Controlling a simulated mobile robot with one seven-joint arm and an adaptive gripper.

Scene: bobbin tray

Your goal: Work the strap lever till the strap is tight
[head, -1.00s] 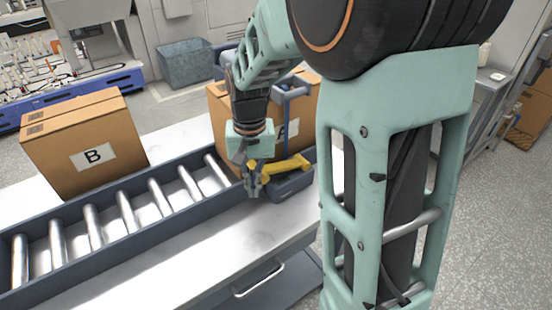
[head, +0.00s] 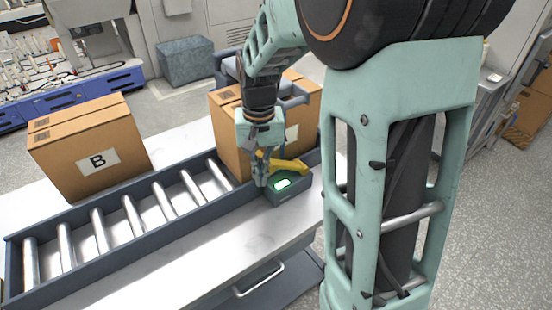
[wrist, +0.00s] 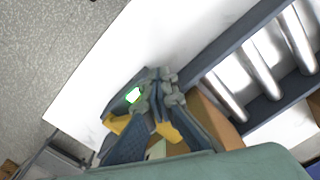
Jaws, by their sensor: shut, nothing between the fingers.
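The yellow strap lever (head: 288,164) sits on a dark blue-grey ratchet housing (head: 292,196) at the right end of the roller tray. A green-edged white light (head: 283,184) glows on the housing; it also shows in the wrist view (wrist: 133,95). My gripper (head: 262,182) is shut and empty, pointing down just left of the light, beside the lever. In the wrist view my gripper (wrist: 160,75) has its fingers together, with yellow lever parts (wrist: 168,131) showing between and beside them. Whether the fingers touch the lever is unclear. The strap's run over the box is mostly hidden behind my arm.
A cardboard box (head: 230,140) stands behind the housing, partly hidden by my arm. Another box marked B (head: 90,160) stands to the left behind the roller tray (head: 110,262). The pale bench top (head: 190,262) in front is clear.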

